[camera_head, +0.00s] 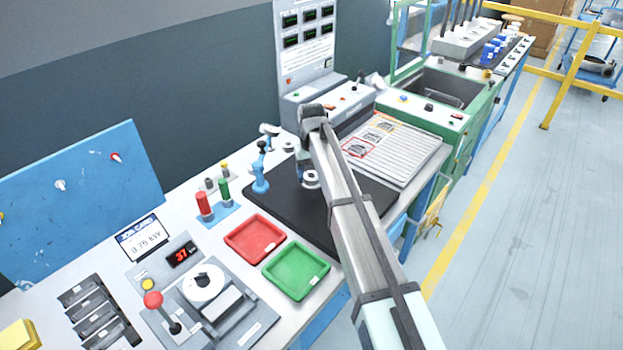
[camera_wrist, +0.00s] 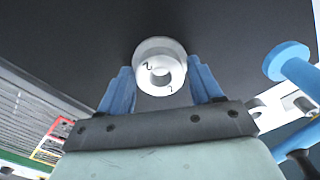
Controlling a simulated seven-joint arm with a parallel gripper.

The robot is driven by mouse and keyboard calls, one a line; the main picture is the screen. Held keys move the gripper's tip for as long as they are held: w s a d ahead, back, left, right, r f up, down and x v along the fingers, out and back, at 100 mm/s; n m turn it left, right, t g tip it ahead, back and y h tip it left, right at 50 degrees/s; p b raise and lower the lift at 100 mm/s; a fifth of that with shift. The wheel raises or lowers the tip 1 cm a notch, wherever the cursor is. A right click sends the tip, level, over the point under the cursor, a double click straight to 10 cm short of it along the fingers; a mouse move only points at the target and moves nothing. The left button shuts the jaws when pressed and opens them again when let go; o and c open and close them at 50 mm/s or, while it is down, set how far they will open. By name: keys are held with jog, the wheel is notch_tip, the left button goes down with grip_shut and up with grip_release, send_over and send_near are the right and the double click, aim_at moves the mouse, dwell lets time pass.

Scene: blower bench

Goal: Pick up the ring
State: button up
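The ring (camera_wrist: 160,66) is a pale grey-white, thick-walled ring with a central hole and dark marks on its face. In the wrist view it sits between the two blue fingers of my gripper (camera_wrist: 161,82) and fills nearly the whole gap at their tips. Whether the fingers press on it or stand just clear cannot be told. In the head view the ring (camera_head: 310,180) shows low over the black mat (camera_head: 283,200), right beneath my gripper (camera_head: 305,172). My arm covers part of that area, and any gap between ring and mat is unclear.
A blue stand (camera_head: 260,178) is close to the left of my gripper. A red tray (camera_head: 256,238) and a green tray (camera_head: 297,270) lie nearer the front. A slatted panel with printed cards (camera_head: 395,150) is behind to the right. Bare mat lies left of the ring.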

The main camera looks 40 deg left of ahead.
jog(key=c, duration=1)
